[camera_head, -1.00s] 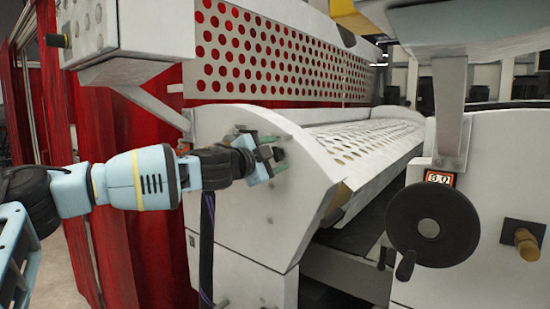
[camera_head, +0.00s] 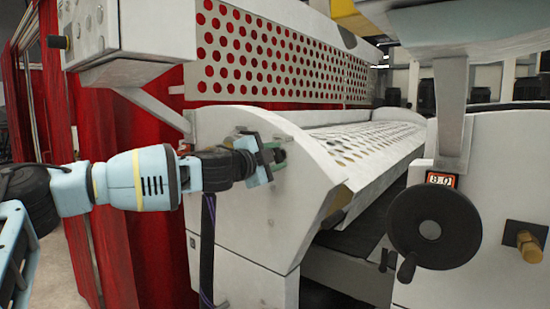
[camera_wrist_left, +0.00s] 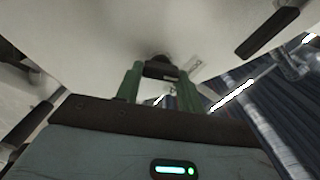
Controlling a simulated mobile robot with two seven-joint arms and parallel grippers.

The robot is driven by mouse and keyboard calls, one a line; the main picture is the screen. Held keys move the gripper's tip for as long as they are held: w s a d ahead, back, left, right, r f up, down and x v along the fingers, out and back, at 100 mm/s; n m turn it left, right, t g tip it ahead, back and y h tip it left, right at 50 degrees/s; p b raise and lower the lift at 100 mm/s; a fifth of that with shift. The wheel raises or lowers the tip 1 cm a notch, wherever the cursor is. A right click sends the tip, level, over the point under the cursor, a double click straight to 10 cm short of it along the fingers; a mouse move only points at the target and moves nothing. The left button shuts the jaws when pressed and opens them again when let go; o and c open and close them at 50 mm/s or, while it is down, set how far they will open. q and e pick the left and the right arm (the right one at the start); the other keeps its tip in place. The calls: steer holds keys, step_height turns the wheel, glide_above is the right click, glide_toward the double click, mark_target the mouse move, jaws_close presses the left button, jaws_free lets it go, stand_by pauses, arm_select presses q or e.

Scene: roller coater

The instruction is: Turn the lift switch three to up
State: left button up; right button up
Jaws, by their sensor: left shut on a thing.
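My left gripper (camera_head: 277,155) reaches the white side panel of the coater from the left. Its green fingers are shut on a small dark switch knob (camera_wrist_left: 160,68) on that panel. The left wrist view shows the knob between the two fingertips (camera_wrist_left: 160,75). A small label lies beside the knob in that view, too small to read. In the head view the gripper hides most of the knob, so I cannot tell which way it points. My right gripper is not in view.
A black handwheel (camera_head: 432,226) with a counter (camera_head: 441,179) above it and a brass-coloured knob (camera_head: 527,244) are on the right side panel. The perforated cover (camera_head: 370,140) lies between the panels. A grey box (camera_head: 125,30) overhangs my left arm.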

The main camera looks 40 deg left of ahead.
arm_select(q)
steer(key=m, duration=0.4)
steer(key=shift+f, duration=0.1)
steer(key=m, duration=0.3)
steer(key=shift+b, duration=0.4)
steer(key=shift+f+m, duration=0.15)
steer(key=shift+m, duration=1.45)
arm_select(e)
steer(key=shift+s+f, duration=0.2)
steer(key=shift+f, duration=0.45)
arm_select(q)
steer(key=shift+m, duration=0.3)
steer(key=o, duration=1)
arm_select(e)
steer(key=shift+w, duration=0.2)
